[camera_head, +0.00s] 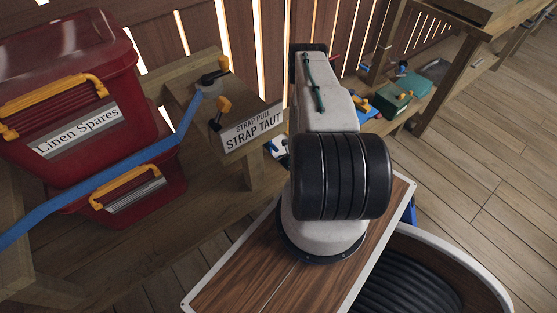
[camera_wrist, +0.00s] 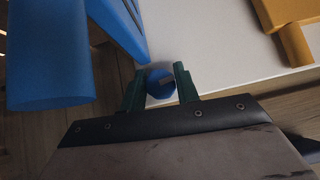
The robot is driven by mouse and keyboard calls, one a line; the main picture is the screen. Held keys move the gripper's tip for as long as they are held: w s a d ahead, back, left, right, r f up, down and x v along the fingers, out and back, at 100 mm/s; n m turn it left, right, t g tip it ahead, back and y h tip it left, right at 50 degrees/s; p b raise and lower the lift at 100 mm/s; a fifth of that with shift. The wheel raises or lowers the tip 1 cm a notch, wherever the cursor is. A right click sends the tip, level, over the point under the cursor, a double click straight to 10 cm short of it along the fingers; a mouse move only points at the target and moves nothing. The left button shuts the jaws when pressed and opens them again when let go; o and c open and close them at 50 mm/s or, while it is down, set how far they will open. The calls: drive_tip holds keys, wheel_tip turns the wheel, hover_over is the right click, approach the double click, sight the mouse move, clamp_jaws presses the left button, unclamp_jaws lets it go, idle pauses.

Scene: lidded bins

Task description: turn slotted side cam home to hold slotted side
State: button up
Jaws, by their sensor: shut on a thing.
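In the wrist view, a small blue knob (camera_wrist: 160,88) with a darker mark on its face sits between the green fingers of my gripper (camera_wrist: 160,78). It appears to be the slotted side cam, and the fingers are closed about it. The knob is beside the edge of a white surface (camera_wrist: 215,40). A blue slotted piece (camera_wrist: 120,25) stands just left of it, and a larger blue rounded piece (camera_wrist: 48,50) is at the far left. In the head view my arm hides the gripper and most of the work area; only a white and blue bit (camera_head: 278,147) shows beside the arm.
An orange-yellow part (camera_wrist: 290,20) is at the upper right in the wrist view. In the head view, stacked red bins (camera_head: 75,160) stand left, with a blue strap (camera_head: 110,172) crossing them to a wooden stand. A sign (camera_head: 252,128) reads "STRAP TAUT". A green box (camera_head: 393,102) sits on the shelf behind.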

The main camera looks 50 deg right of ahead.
idle(0.4)
drive_tip(key=o, duration=1)
drive_tip(key=shift+c, duration=0.2)
drive_tip(key=shift+v, duration=3.95)
